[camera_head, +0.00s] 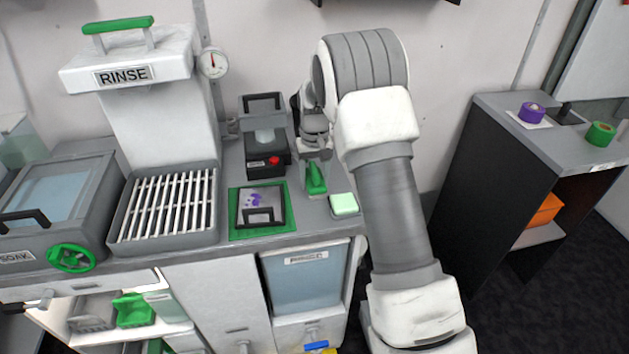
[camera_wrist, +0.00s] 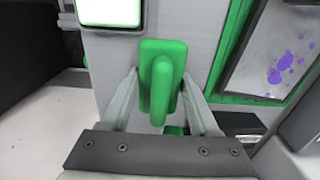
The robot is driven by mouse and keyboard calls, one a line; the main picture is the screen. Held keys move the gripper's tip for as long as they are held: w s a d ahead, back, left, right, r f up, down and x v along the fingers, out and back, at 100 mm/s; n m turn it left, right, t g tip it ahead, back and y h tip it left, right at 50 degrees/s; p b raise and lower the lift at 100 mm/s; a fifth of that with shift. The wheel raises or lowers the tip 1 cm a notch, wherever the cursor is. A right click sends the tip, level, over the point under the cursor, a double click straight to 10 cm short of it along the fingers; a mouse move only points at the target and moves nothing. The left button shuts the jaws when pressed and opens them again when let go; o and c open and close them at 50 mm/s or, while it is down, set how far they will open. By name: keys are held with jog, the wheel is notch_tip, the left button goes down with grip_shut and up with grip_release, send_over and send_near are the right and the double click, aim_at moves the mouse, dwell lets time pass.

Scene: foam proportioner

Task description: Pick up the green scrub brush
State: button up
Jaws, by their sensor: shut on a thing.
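The green scrub brush (camera_head: 316,178) is at the right part of the grey counter in the head view, upright below my arm's end. In the wrist view the brush (camera_wrist: 163,80) shows its green block and raised handle from above. My gripper (camera_wrist: 165,85) has one finger on each side of the handle and is shut on it. The fingertips are partly hidden behind the brush. In the head view my gripper (camera_head: 316,158) is small and partly covered by the wrist. I cannot tell whether the brush touches the counter.
A green-framed tray (camera_head: 236,232) with a purple-stained plate lies to the left. A black box with a red button (camera_head: 274,160) stands behind. The rinse station (camera_head: 165,205) is farther left.

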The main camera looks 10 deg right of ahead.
aim_at(318, 187)
jog(key=shift+r, duration=0.15)
jog(key=shift+c, duration=0.2)
jog(key=shift+s+r, duration=0.1)
jog(key=shift+r, duration=0.4)
jog(key=s, duration=0.3)
jog(key=shift+s, duration=0.3)
notch_tip(318, 187, up, 14)
jog(key=p, duration=0.1)
jog(key=shift+p, duration=0.4)
jog(key=shift+s+f, duration=0.1)
